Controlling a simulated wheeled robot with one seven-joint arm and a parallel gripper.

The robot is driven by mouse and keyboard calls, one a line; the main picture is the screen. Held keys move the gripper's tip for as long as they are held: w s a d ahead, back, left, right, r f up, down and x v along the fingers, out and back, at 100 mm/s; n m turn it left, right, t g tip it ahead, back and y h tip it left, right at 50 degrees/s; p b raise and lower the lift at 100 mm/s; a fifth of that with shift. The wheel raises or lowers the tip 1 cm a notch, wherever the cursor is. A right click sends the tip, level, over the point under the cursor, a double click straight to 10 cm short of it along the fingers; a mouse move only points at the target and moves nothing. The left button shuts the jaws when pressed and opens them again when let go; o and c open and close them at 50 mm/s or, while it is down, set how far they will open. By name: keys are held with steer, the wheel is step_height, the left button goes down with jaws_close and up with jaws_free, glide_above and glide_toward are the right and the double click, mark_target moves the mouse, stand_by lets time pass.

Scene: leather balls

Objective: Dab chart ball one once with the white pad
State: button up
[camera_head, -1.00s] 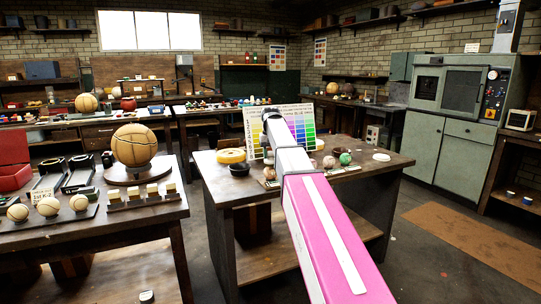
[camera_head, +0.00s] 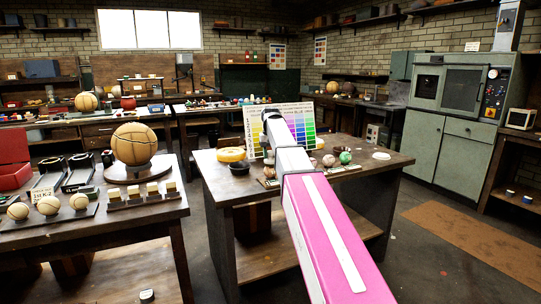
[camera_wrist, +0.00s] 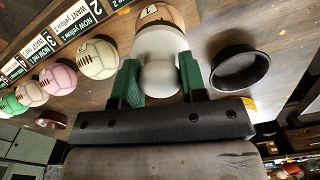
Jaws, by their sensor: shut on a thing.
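In the wrist view, my gripper (camera_wrist: 160,80) has its green fingers closed on the round knob of the white pad (camera_wrist: 158,43). The pad's face points at a tan-orange ball (camera_wrist: 160,14) with a dark mark, at the top edge; it appears to be chart ball one. The pad overlaps the ball's near side, and I cannot tell whether they touch. A cream ball (camera_wrist: 97,59), pink balls (camera_wrist: 59,79) and a green ball stand in a row to the left. In the head view, my arm hides the gripper and pad.
A dark round bowl (camera_wrist: 240,68) lies right of the pad in the wrist view. Printed cards (camera_wrist: 70,25) lie behind the row of balls. In the head view, a colour chart (camera_head: 258,124) stands on the middle table, with a yellow round item (camera_head: 231,154) at left.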

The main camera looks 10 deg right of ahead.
stand_by(0.3)
steer(key=shift+r, duration=2.5)
